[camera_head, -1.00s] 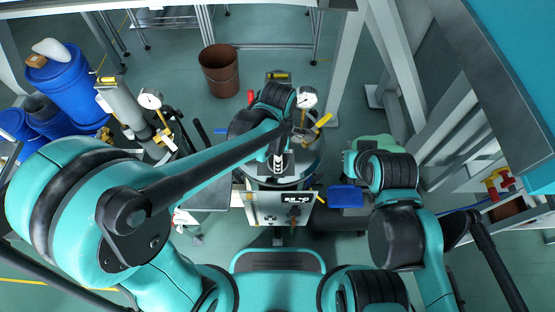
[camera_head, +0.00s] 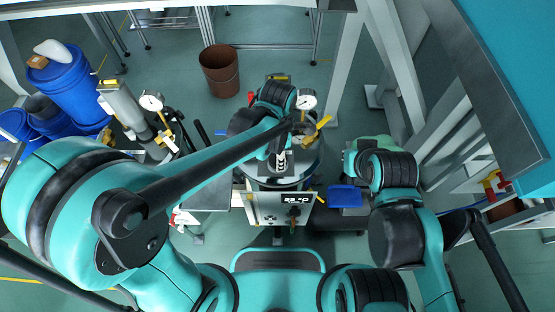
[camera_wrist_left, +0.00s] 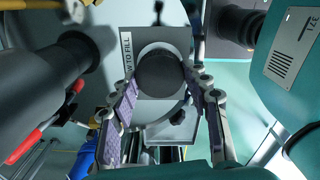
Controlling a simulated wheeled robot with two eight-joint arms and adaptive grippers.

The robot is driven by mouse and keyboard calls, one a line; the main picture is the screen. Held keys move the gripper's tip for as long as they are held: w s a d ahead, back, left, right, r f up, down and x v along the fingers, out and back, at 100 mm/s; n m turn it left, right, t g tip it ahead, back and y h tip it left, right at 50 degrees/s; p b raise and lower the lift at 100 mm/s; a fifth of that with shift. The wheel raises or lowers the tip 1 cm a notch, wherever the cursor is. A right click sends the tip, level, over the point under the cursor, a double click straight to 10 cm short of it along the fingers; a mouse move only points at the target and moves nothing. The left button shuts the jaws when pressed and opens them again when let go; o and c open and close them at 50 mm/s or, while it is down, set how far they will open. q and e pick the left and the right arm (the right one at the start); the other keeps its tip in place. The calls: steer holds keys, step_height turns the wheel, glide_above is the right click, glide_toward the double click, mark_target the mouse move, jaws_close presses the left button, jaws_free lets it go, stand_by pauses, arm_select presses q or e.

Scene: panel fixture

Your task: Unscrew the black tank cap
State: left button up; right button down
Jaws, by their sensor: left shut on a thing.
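The black tank cap (camera_wrist_left: 160,74) is round and sits on a pale plate with a label ending "TO FILL" in the left wrist view. My left gripper (camera_wrist_left: 163,86) has its two padded fingers on opposite sides of the cap, shut on it. In the head view my left gripper (camera_head: 282,160) points down at the top of the metal tank (camera_head: 308,165), and the cap is hidden there by the gripper and arm. My right arm is at the right of the head view, but its gripper does not show.
A pressure gauge (camera_head: 307,99) and yellow handle (camera_head: 318,127) stand close beside my left wrist. A control box with a display (camera_head: 290,210) is on the tank's near side. Blue drums (camera_head: 68,85) stand left, a brown bin (camera_head: 219,70) behind. Grey frame posts rise at right.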

arm_select(q)
steer(key=shift+r, duration=0.35)
arm_select(e)
steer(key=shift+r, duration=0.3)
